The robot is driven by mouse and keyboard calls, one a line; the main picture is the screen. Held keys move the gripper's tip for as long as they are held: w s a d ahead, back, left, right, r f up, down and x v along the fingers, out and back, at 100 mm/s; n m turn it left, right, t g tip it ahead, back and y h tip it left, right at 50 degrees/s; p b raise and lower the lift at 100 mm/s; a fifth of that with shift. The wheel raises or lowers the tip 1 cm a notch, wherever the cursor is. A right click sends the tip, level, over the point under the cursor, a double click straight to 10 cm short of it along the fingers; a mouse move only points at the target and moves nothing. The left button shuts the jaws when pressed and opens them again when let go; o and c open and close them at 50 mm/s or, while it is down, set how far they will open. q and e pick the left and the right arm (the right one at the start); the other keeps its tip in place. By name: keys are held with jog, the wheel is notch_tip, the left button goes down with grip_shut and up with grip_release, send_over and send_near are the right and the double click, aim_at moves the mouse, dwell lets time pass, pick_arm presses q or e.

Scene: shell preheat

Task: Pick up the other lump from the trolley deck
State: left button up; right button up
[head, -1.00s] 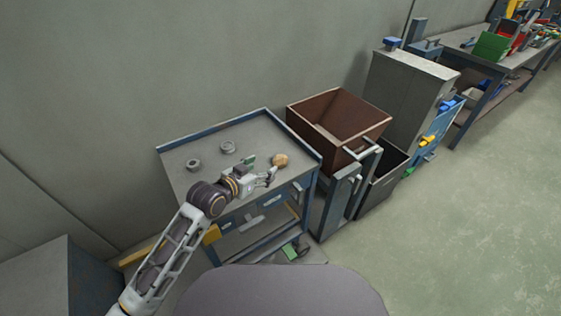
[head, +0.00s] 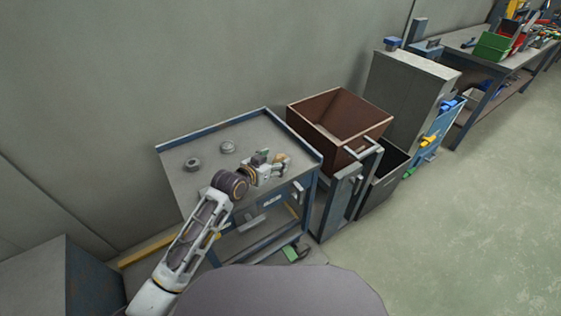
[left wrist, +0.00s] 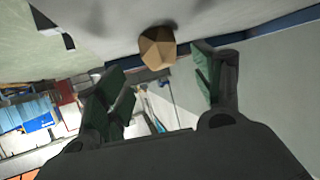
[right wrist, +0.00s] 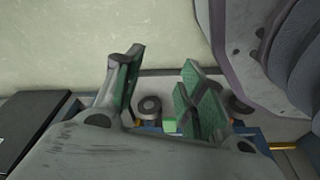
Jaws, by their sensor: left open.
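The tan, faceted lump (head: 281,158) sits on the grey trolley deck (head: 235,130), toward the right end, partly hidden by my left gripper (head: 277,168). In the left wrist view the lump (left wrist: 156,47) shows between and just beyond the green-padded fingertips (left wrist: 160,75). The left gripper is open and empty, low over the deck; I cannot tell whether it touches the lump. My right gripper (right wrist: 158,78) is open with nothing between its fingers. It is outside the head view.
The deck has a raised blue rim. A brown open bin (head: 340,118) stands close to its right, with a grey cabinet (head: 405,85) beyond.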

aim_at(280, 157)
pick_arm(q)
jog(key=shift+w+d+f, duration=0.2)
jog(key=shift+w+d, duration=0.05)
jog(key=shift+w, duration=0.3)
jog(key=shift+b+x, duration=0.45)
jog(key=shift+x, duration=0.7)
jog(key=shift+w+d+f, duration=0.2)
jog(key=shift+w+d, duration=0.1)
jog(key=shift+w, duration=0.2)
jog(key=shift+w+d+f, duration=0.1)
jog(key=shift+w, duration=0.05)
pick_arm(e)
jog(key=shift+w+a+r, duration=0.1)
jog(key=shift+a+r, duration=0.2)
jog(key=shift+r, duration=0.35)
jog(key=shift+w+a+r, duration=0.1)
jog(key=shift+a+r, duration=0.2)
jog(key=shift+r, duration=0.35)
